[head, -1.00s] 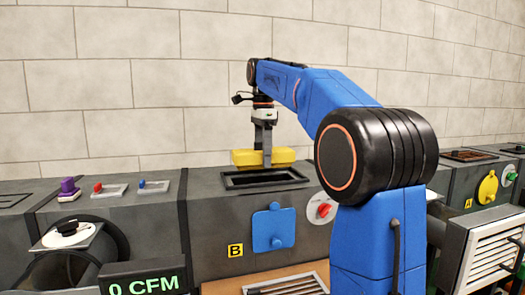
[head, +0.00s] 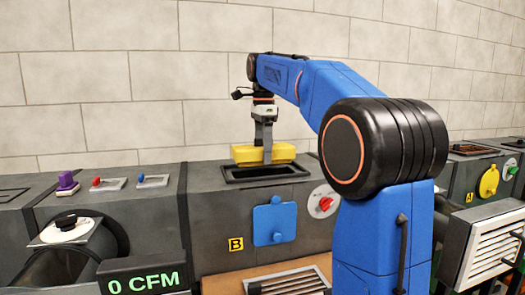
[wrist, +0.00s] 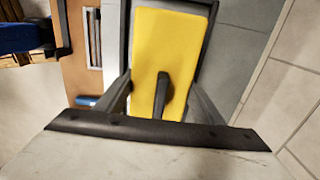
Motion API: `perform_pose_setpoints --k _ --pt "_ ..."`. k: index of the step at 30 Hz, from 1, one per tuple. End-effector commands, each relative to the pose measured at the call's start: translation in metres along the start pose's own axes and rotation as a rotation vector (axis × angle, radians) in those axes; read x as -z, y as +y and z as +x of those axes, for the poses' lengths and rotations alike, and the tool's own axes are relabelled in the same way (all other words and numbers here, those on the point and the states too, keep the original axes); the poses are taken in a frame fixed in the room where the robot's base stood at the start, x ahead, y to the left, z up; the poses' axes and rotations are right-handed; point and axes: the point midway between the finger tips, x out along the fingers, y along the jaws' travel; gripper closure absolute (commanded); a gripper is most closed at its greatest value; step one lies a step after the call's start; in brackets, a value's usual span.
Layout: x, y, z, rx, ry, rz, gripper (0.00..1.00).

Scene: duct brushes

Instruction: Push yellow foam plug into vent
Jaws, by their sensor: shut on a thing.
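The yellow foam plug (head: 280,152) is a long block held level just above the vent (head: 268,174), a dark rectangular framed opening in the top of the grey duct box marked B. My gripper (head: 263,158) points down and is shut on the plug. In the wrist view the plug (wrist: 165,50) sits between my gripper's fingers (wrist: 158,98), with a dark upright piece at its middle. The plug covers most of the vent there, and the dark vent frame (wrist: 205,58) shows along its side. The gap between plug and vent is hard to judge.
A blue plate (head: 274,222) and a red knob (head: 324,203) are on the box front. A purple knob (head: 67,183) and two small switches stand to the left. A 0 CFM display (head: 143,281) is at the lower left.

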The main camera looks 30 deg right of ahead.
Motion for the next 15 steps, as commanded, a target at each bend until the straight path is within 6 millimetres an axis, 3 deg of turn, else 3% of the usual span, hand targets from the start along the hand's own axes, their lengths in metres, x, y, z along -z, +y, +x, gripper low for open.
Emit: perform_pose_setpoints --k 15 --pt "0.000 0.001 0.011 -0.001 0.000 0.000 0.67"
